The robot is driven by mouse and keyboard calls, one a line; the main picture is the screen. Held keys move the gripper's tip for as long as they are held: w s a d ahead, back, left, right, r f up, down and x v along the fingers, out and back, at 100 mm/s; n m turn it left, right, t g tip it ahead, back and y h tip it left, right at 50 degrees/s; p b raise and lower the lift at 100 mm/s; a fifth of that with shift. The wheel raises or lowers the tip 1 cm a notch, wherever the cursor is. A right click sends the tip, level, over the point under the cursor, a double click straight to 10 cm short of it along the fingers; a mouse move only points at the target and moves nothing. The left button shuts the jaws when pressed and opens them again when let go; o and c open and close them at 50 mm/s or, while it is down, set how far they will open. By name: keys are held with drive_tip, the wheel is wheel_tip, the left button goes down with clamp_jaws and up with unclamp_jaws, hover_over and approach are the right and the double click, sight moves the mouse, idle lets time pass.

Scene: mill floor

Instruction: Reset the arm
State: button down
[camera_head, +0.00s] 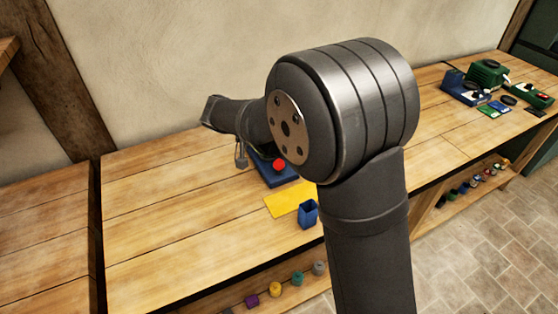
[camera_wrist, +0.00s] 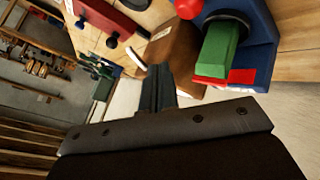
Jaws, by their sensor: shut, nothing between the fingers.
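My gripper (camera_wrist: 158,72) shows in the wrist view as two dark fingers close together, shut with nothing visible between them. The wrist view is tilted, and the fingers point towards the bench top and the items on it. In the head view my arm (camera_head: 340,110) fills the middle and reaches to the left over the bench. The fingers cannot be made out clearly there.
On the bench (camera_head: 160,215) are a blue fixture with a red knob (camera_head: 279,165), a yellow sheet (camera_head: 287,200) and a blue cup (camera_head: 307,213). Green and blue devices (camera_head: 488,73) stand at the far right. A green block (camera_wrist: 220,48) shows close to my fingers. The bench's left part is clear.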

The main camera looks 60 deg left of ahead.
drive_tip(key=shift+f, duration=0.1)
drive_tip(key=shift+f, duration=0.55)
wheel_tip(320, 180, down, 2)
drive_tip(key=shift+f, duration=0.15)
wheel_tip(320, 180, up, 7)
drive_tip(key=shift+r, duration=0.2)
drive_tip(key=shift+f, duration=0.1)
